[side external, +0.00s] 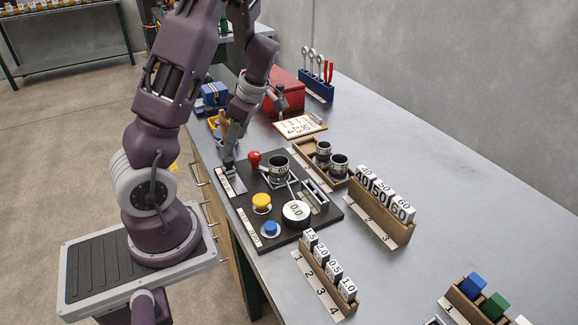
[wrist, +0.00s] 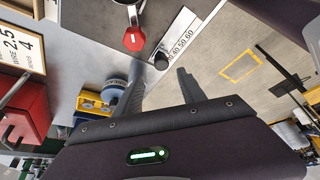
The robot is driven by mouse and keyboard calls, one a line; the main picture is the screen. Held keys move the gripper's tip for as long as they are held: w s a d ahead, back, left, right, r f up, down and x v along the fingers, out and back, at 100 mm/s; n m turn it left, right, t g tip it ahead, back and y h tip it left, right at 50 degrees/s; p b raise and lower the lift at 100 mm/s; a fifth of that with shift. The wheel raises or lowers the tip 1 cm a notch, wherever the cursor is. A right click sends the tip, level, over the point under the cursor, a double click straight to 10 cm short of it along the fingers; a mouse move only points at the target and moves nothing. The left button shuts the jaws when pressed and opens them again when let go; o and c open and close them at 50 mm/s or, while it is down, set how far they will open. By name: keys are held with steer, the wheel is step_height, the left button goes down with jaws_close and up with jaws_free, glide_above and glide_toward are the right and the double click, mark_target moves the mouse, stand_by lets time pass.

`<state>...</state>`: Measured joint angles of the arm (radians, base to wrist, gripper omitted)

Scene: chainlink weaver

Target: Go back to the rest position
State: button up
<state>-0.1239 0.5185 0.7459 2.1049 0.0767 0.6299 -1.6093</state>
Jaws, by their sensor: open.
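My gripper (side external: 229,163) is low over the left edge of the dark control board (side external: 274,240) in the side view. In the wrist view my gripper (wrist: 160,69) has its two fingers apart with nothing held between them. A small black knob (wrist: 161,61) on a white scale strip marked 30, 40, 50, 60 (wrist: 184,38) shows just beyond the gap between the fingertips. I cannot tell whether a finger touches it. A red knob (side external: 254,159) stands on the board just right of the gripper; it also shows in the wrist view (wrist: 133,39).
The board carries a yellow button (side external: 262,202), a blue button (side external: 271,229), a round gauge (side external: 296,210) and a dark cylinder (side external: 279,168). Racks of numbered blocks (side external: 384,197) stand to the right. A red box (side external: 283,96) and clipboard (side external: 300,126) lie behind.

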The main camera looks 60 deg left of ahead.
steer(key=w+d+r+m+t+h, duration=0.1)
steer(key=d+r+m+t, duration=0.2)
steer(key=d+r+m, duration=0.5)
steer(key=w+d+r+m+t+h, duration=0.1)
steer(key=d+r+m+t+h, duration=0.2)
steer(key=d+m, duration=0.5)
steer(key=s+d+r+m+t, duration=0.2)
steer(key=s+d+r+m, duration=0.3)
steer(key=s+d+m, duration=0.4)
steer(key=d+m, duration=0.1)
steer(key=d, duration=0.2)
steer(key=shift+s+m+t+y, duration=0.2)
steer(key=shift+m+t+y, duration=0.1)
steer(key=shift+m+y, duration=0.1)
steer(key=shift+o, duration=0.4)
steer(key=shift+r, duration=0.1)
